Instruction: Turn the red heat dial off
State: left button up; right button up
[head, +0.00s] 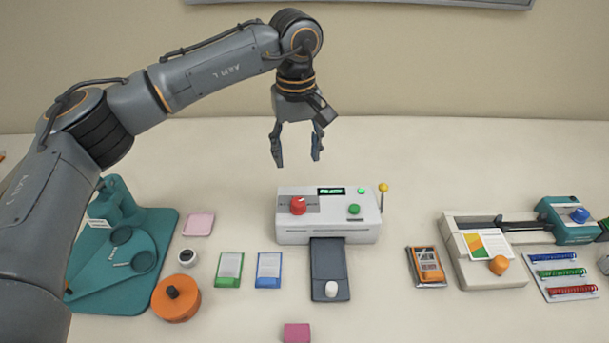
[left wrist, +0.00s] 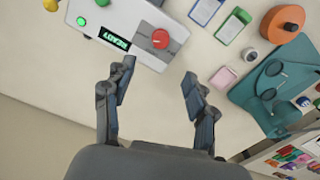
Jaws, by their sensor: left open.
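The red heat dial (head: 298,205) sits on the top left of the white laminator (head: 330,237). In the left wrist view the red dial (left wrist: 160,39) has a light pointer line on its top. A lit green display (head: 331,191) and a green knob (head: 354,209) are on the same machine. My left gripper (head: 297,163) points down above and behind the laminator, open and empty. In the left wrist view its fingers (left wrist: 153,95) are apart, with the dial beyond them and not between them. My right gripper is not in view.
A dark tray (head: 330,262) extends from the laminator's front. A yellow-knobbed lever (head: 383,188) stands at its right. Green (head: 229,270) and blue (head: 268,270) card packs lie front left. A trimmer (head: 490,250) is at right, a teal device (head: 115,262) at left.

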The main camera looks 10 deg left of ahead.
aim_at(298, 201)
pick_arm(q)
jog(key=f+p, duration=0.3)
jog(key=f, duration=0.9)
jog(key=shift+s+f, duration=0.2)
jog(key=shift+w+f, duration=0.1)
jog(key=shift+f, duration=0.5)
jog(key=c, duration=1.1)
jog(key=shift+c, duration=0.2)
